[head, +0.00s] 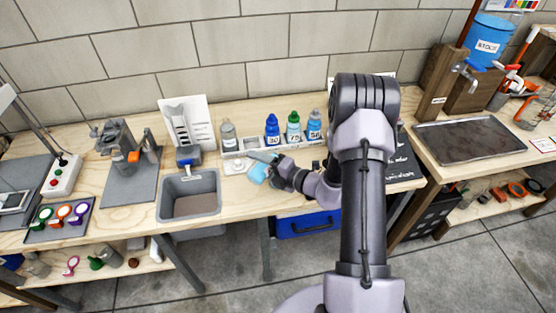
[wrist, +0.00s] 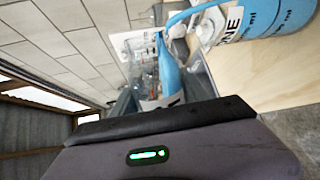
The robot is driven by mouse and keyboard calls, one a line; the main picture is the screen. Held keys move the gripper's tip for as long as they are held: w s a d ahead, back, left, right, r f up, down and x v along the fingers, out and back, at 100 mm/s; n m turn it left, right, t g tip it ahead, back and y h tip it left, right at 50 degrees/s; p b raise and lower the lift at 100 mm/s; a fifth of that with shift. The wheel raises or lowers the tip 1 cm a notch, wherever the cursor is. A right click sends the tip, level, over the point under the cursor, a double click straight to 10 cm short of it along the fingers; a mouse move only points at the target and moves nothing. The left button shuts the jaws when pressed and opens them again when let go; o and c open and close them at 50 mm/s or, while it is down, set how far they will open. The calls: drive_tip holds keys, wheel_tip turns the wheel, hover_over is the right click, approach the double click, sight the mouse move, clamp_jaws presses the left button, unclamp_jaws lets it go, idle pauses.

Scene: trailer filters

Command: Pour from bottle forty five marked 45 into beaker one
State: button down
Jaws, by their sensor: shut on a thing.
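My gripper (head: 277,173) is shut on a light blue bottle (head: 259,172), which it holds tilted over the bench, just right of the sink. In the wrist view the bottle (wrist: 285,22) fills the top right corner, with part of a white label and dark letters. No number 45 can be read on it. A small pale round thing (head: 236,166) stands on the bench just left of the bottle; I cannot tell whether it is beaker one. Whether liquid is flowing cannot be seen.
A rack (head: 246,146) at the back holds several bottles, including a blue-capped one (head: 272,128) marked 30 and a green-capped one (head: 293,127) marked 75. A grey bottle (head: 228,136) stands to their left. The sink (head: 190,178) lies left of my gripper.

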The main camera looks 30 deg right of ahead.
drive_tip(key=shift+r+m+p, duration=0.3)
drive_tip(key=shift+p, duration=0.35)
idle(0.4)
drive_tip(key=shift+d+f+m+p, duration=0.1)
drive_tip(key=shift+f+m+p, duration=0.05)
drive_tip(key=shift+m+p, duration=0.3)
idle(1.0)
